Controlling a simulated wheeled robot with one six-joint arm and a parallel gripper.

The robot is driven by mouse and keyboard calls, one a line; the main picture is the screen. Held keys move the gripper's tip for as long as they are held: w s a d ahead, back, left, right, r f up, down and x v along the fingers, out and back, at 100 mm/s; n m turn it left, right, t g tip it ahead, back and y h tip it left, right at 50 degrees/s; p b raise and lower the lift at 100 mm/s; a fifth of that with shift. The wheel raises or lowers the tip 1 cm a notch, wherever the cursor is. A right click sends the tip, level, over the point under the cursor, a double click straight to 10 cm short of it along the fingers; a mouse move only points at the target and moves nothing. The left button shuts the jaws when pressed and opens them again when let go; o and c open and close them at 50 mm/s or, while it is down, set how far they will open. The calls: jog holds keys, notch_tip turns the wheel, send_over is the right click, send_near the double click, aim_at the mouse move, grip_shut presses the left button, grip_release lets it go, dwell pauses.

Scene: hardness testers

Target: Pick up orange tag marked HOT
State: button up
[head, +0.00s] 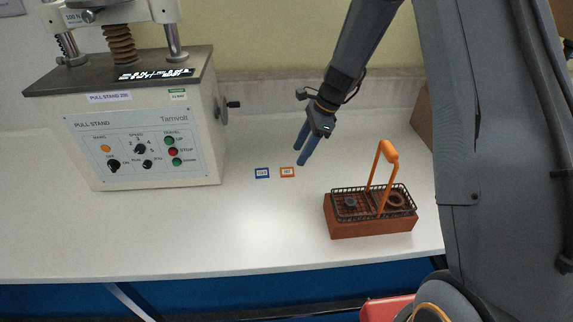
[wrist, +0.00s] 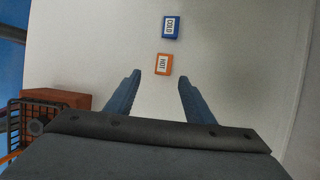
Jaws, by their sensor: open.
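The orange tag marked HOT (head: 287,172) lies flat on the white table, to the right of a blue tag (head: 262,173). In the wrist view the orange tag (wrist: 164,64) sits just beyond my fingertips, roughly midway between them, and the blue tag marked COLD (wrist: 173,27) lies farther out. My gripper (head: 301,154) has two blue fingers, apart and empty, pointing down to the right of and a little behind the orange tag in the head view. The fingers also show in the wrist view (wrist: 158,78). Their exact height above the table is hard to tell.
A pull stand machine (head: 145,130) stands at the left. A brown block with a black wire basket (head: 372,226) and an orange handle stands right of the tags, near the front edge. A cardboard box (head: 421,120) is at the back right. The table around the tags is clear.

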aim_at(288, 171)
jog(key=shift+w+p+x, duration=0.15)
jog(key=shift+p+x, duration=0.6)
jog(key=shift+x, duration=1.2)
jog(key=shift+w+p+x, duration=0.2)
jog(key=shift+p+x, duration=0.5)
jog(key=shift+x, duration=1.3)
jog(key=shift+a, duration=0.1)
jog(key=shift+r, duration=0.1)
jog(key=c, duration=1.1)
